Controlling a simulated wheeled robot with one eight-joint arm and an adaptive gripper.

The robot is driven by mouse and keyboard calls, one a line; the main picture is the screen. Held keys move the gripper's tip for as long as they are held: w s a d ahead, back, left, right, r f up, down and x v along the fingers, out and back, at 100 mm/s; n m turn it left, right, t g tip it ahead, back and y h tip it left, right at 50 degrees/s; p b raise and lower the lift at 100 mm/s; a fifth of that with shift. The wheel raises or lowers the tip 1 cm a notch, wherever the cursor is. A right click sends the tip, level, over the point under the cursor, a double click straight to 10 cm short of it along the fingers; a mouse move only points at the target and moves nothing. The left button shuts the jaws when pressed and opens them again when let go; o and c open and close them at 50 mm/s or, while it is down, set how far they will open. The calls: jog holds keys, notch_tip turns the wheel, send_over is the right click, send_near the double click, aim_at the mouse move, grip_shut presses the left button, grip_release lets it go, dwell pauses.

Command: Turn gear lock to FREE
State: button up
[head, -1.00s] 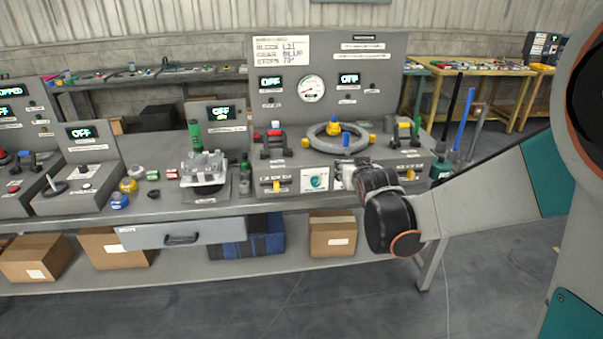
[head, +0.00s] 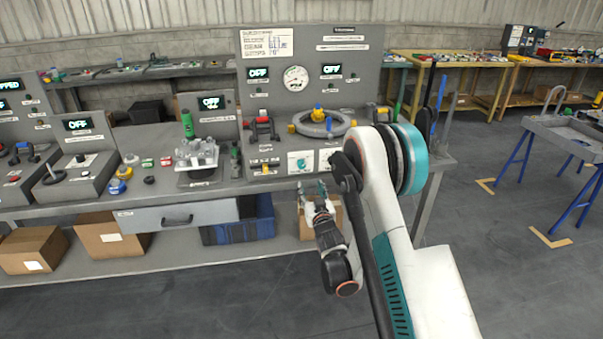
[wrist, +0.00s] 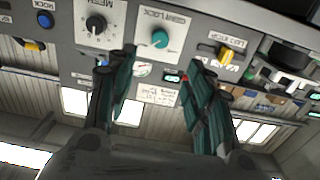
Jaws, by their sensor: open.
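The gear lock is a round teal knob (head: 300,162) on a white plate on the bench's front panel. In the wrist view, which is upside down, the knob (wrist: 160,39) sits in the upper middle with a lettered label beside it. Its pointer setting cannot be read. My gripper (head: 311,189) is open and empty, below the panel edge in the head view, fingers pointing up toward the panel. In the wrist view my gripper's teal fingers (wrist: 160,68) stand either side of the knob's line, apart from it.
A black knob (wrist: 96,23) on a white plate and a yellow lever (wrist: 226,54) flank the teal knob. Above are a grey handwheel (head: 323,122) and a red-topped black handle (head: 262,125). A drawer (head: 178,215) is left below. Open floor lies in front.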

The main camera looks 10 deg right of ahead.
aim_at(302, 166)
jog(key=w+b, duration=0.2)
jog(key=w, duration=1)
jog(key=shift+w+f, duration=0.15)
jog(key=shift+w, duration=0.75)
jog(key=c, duration=1.1)
